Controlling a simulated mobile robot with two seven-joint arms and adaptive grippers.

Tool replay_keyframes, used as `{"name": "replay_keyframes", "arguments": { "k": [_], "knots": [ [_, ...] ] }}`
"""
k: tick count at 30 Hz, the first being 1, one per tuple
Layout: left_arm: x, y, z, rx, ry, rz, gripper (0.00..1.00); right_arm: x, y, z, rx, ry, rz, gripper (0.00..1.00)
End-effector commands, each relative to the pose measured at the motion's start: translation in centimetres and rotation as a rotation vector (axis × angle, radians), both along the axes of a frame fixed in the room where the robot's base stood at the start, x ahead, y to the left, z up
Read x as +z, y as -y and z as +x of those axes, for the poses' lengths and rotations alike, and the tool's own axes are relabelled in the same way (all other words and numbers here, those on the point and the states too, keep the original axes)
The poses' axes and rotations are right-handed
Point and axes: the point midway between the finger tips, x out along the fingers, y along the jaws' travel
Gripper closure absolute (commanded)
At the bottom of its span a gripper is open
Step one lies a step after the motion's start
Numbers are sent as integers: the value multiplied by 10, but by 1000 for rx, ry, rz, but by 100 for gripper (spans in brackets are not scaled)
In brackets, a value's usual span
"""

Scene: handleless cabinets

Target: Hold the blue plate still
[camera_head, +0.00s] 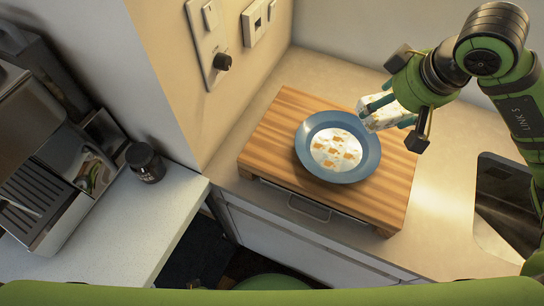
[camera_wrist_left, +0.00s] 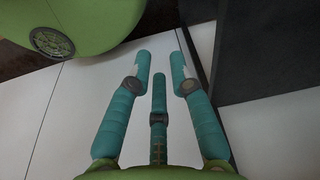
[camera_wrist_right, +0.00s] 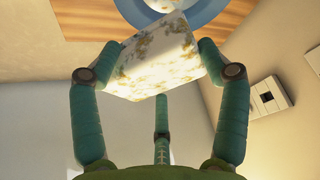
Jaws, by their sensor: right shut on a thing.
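The blue plate (camera_head: 370,165) lies on a wooden board (camera_head: 265,150), with white matter and several orange-brown squares on its middle. Part of its blue rim shows at the top of the right wrist view (camera_wrist_right: 213,14). My right gripper (camera_head: 384,113) is shut on a white block with brownish speckles (camera_wrist_right: 150,62), at the plate's upper right edge. Whether the block touches the plate I cannot tell. My left gripper (camera_wrist_left: 160,70) shows only in the left wrist view, its fingers apart and nothing between them.
A coffee machine (camera_head: 50,170) and a dark jar (camera_head: 145,162) stand on the left counter. A dark gap separates that counter from the one under the board. A sink (camera_head: 505,200) is at the right. Wall switches (camera_head: 258,20) and a knob are behind.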

Motion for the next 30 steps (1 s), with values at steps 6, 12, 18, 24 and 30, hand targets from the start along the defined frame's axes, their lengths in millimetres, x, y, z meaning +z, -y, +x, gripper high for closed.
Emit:
{"name": "replay_keyframes", "arguments": {
  "k": [6,12,18,24,30],
  "knots": [
    [58,34,73,-1,132,-68,79,0,0,0,0,0,0,50],
    [130,71,121,-7,238,-150,79,0,0,0,0,0,0,50],
    [217,109,149,-14,333,-251,79,0,0,0,0,0,0,50],
    [310,141,155,-25,415,-364,79,0,0,0,0,0,0,50],
    [406,171,174,111,483,-578,79,0,0,0,0,0,0,50]
  ]
}}
